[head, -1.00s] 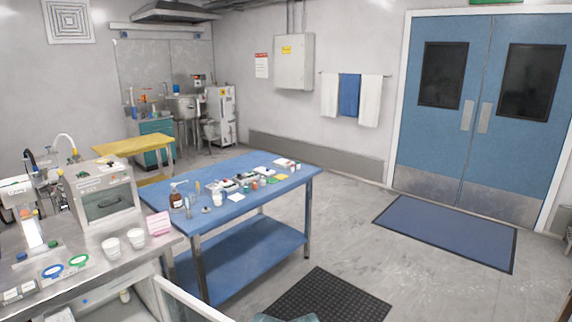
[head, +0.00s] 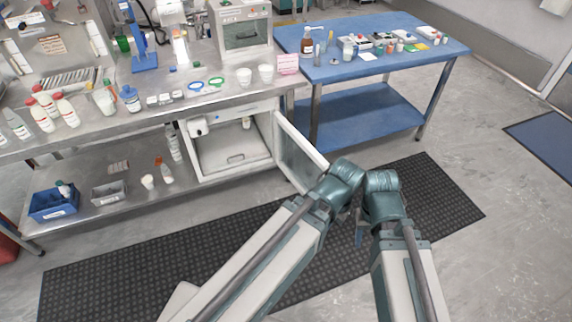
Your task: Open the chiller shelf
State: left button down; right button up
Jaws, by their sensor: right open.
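The chiller (head: 190,160) is a white cabinet under the steel counter. Its door (head: 300,152) stands open, swung out to the right, and its far end is close to my arm links. Inside, a pale shelf or tray (head: 232,158) with a small handle-like part at its front lies low in the cabinet; I cannot tell how far out it sits. My right gripper (head: 360,232) shows only as a small dark teal part between the arm links, to the right of and below the door; it is open and touches nothing I can see. I see no left gripper.
The steel counter (head: 160,108) holds bottles, cups and tools. A lower shelf left of the chiller carries a blue bin (head: 54,204) and a grey tray (head: 108,193). A blue table (head: 370,68) stands behind the door. A black mat (head: 110,282) covers the floor in front.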

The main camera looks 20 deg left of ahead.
aim_at(227, 145)
jog(key=i+u, duration=0.1)
jog(key=u, duration=0.3)
jog(key=i+l+u, duration=0.1)
jog(key=u, duration=0.25)
jog(key=i+l+u, duration=0.1)
jog(key=u, duration=0.3)
jog(key=l+u, duration=0.25)
jog(key=u, duration=0.15)
jog(key=i+l+u, duration=0.2)
jog(key=l+u, duration=0.2)
jog(key=l, duration=0.85)
jog(key=l+u, duration=0.45)
jog(key=l, duration=1.85)
jog(key=k+j, duration=0.15)
jog(key=k, duration=0.2)
jog(key=j+z, duration=0.35)
jog(key=j, duration=1.1)
jog(key=i+j+z, duration=0.3)
jog(key=i+j, duration=0.15)
jog(key=j, duration=0.3)
jog(key=i+j+z, duration=0.15)
jog(key=j, duration=0.25)
jog(key=i+j+z, duration=0.1)
jog(key=i+j, duration=0.15)
jog(key=i, duration=0.15)
jog(key=i+j+z, duration=0.1)
jog(key=i+j, duration=0.15)
jog(key=i, duration=0.2)
